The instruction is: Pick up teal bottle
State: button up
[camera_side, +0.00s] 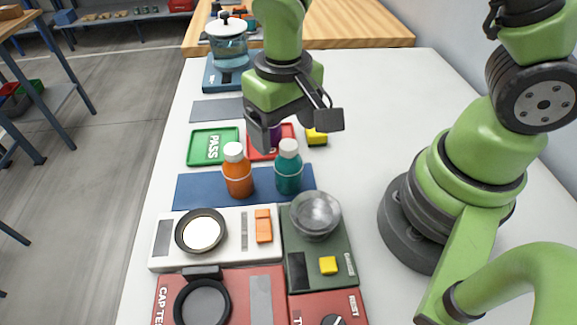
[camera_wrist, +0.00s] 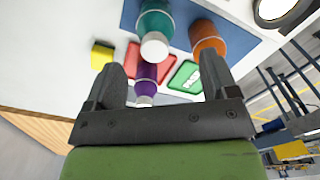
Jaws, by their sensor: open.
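The teal bottle (camera_side: 288,170) with a white cap stands upright on a blue mat (camera_side: 208,190), right of an orange bottle (camera_side: 237,172). In the wrist view the teal bottle (camera_wrist: 154,28) is at the top, beyond the fingertips, with the orange bottle (camera_wrist: 208,38) to its right. My gripper (camera_side: 296,128) is above and behind the bottles in the side view, apart from the teal one. In the wrist view my gripper (camera_wrist: 163,78) is open, with a purple bottle (camera_wrist: 146,78) showing between its fingers. In the side view the purple bottle is mostly hidden by my gripper.
A green PASS tray (camera_side: 205,147) and a red tray (camera_side: 257,154) lie behind the blue mat. A yellow block (camera_side: 317,137) is beside the red tray. A metal bowl (camera_side: 315,215) stands in front of the teal bottle. The table's right side behind is clear.

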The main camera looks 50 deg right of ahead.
aim_at(288, 144)
jog(key=shift+s+d+f, duration=0.1)
jog(key=shift+f, duration=1.55)
jog(key=shift+s+d+f, duration=0.1)
jog(key=shift+f, duration=1.55)
jog(key=c, duration=1.1)
jog(key=shift+r, duration=0.15)
